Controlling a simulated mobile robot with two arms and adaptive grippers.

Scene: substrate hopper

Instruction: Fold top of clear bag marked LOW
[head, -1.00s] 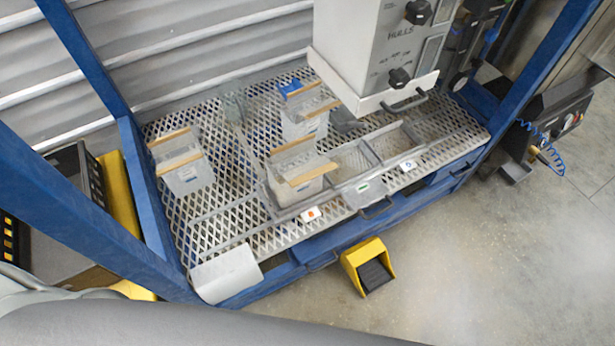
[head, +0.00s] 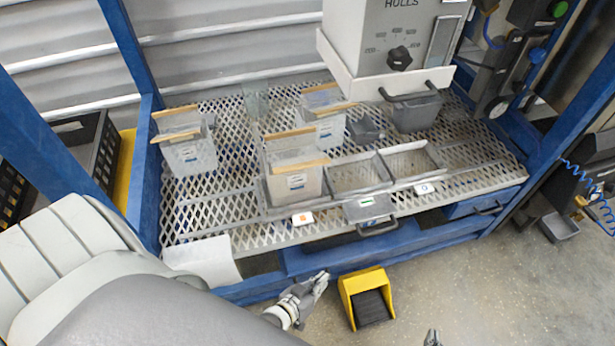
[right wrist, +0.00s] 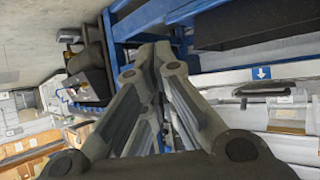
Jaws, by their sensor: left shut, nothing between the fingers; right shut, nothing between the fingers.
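Several clear bags with tan strips along their open tops stand on the metal mesh table: one at the left (head: 192,157), one at the back middle (head: 326,128) and one at the front middle (head: 294,184). Their small labels are too small to read, so I cannot tell which is marked LOW. My left gripper (head: 323,279) is shut and empty in front of the table's front edge, left of the yellow pedal. My right gripper (head: 432,337) barely shows at the bottom edge; in the right wrist view its shut fingers (right wrist: 152,58) hold nothing. Both are apart from the bags.
The hopper (head: 392,40) marked HULLS hangs over the table's back right. Grey bins (head: 410,160) sit in the table's front middle. Blue posts (head: 130,50) frame the table. A yellow pedal (head: 362,280) stands on the floor. A white sheet (head: 203,258) hangs at the front left corner.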

